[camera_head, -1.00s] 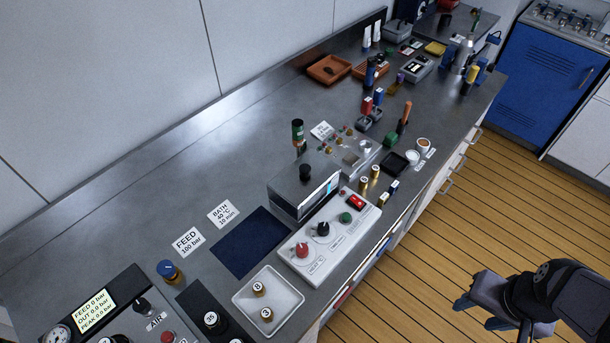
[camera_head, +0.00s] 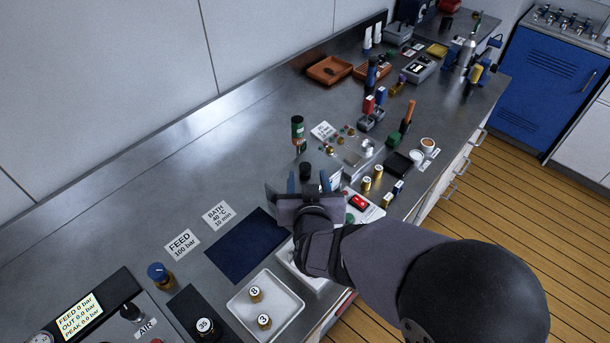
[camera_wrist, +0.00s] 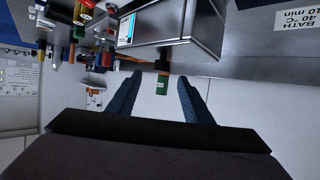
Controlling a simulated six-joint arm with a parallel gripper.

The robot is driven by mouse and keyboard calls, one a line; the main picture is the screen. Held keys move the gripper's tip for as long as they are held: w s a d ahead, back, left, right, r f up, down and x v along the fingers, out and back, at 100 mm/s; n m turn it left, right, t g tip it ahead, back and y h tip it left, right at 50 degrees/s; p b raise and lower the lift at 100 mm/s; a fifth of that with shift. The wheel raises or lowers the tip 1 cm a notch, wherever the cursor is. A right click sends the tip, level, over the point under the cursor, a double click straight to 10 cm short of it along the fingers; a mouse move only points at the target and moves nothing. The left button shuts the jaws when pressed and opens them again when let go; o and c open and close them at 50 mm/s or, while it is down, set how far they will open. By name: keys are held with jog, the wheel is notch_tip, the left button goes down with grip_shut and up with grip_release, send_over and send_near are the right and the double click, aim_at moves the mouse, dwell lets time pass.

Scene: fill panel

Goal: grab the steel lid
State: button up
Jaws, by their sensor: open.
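The steel lid (camera_head: 279,187) tops the boxy steel bath beside the control panel, with a black knob (camera_head: 305,171) on it. My gripper (camera_head: 306,178) is open over the lid, its two blue fingers appearing on either side of the knob. I cannot tell whether either finger touches it.
A green-capped bottle (camera_head: 297,127) stands behind the bath. A white tray (camera_head: 238,305) with two numbered weights and a dark blue mat (camera_head: 240,257) are to the left.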

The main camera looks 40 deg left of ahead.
aim_at(305, 166)
jog(key=shift+s+a, duration=0.1)
jog(key=shift+a, duration=0.1)
jog(key=shift+p+x, duration=0.45)
jog(key=shift+x, duration=0.55)
jog(key=shift+p+x, duration=1.35)
jog(key=shift+x, duration=1.25)
jog(key=shift+d, duration=0.1)
jog(key=shift+r, duration=0.1)
grip_shut()
